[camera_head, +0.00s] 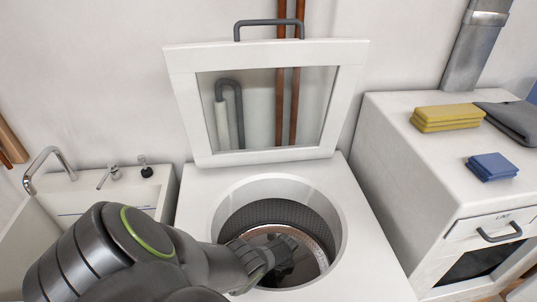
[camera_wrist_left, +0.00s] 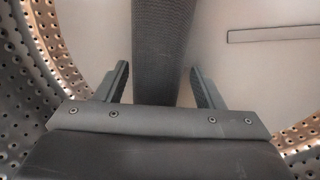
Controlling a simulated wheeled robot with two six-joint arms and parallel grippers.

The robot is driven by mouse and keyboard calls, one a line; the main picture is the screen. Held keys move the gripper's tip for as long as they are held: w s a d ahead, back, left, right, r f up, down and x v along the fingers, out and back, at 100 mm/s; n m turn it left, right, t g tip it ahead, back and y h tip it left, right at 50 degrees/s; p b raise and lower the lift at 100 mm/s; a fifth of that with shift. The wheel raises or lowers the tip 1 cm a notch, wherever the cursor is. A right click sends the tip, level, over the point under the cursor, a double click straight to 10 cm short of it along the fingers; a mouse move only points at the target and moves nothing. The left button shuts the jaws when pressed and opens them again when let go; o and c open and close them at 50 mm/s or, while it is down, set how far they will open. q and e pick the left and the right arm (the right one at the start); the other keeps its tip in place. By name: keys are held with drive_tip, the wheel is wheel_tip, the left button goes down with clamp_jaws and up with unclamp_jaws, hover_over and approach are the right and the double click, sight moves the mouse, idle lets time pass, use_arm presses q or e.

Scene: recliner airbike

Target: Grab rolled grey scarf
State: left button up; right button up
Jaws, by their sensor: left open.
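The rolled grey scarf (camera_wrist_left: 162,45) shows in the left wrist view as a dark grey, ribbed-looking roll running from the top edge down between the fingers. My left gripper (camera_wrist_left: 161,88) is open, with one finger on each side of the roll and a gap on both sides. Its lower end is hidden behind the gripper body. In the head view my left gripper (camera_head: 286,262) reaches down into the open drum of the top-loading washer (camera_head: 190,215); the scarf cannot be made out there. My right gripper is not in view.
The drum's perforated wall (camera_wrist_left: 25,70) surrounds the gripper closely. The washer lid (camera_head: 350,95) stands open behind. A sink (camera_head: 160,190) is at left. A white dryer (camera_head: 390,150) at right carries yellow cloths (camera_head: 447,116), blue cloths (camera_head: 492,166) and a dark grey cloth (camera_head: 515,118).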

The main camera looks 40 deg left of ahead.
use_arm(q)
drive_tip(key=c, duration=0.6)
drive_tip(key=shift+c, duration=0.2)
drive_tip(key=shift+r, duration=0.1)
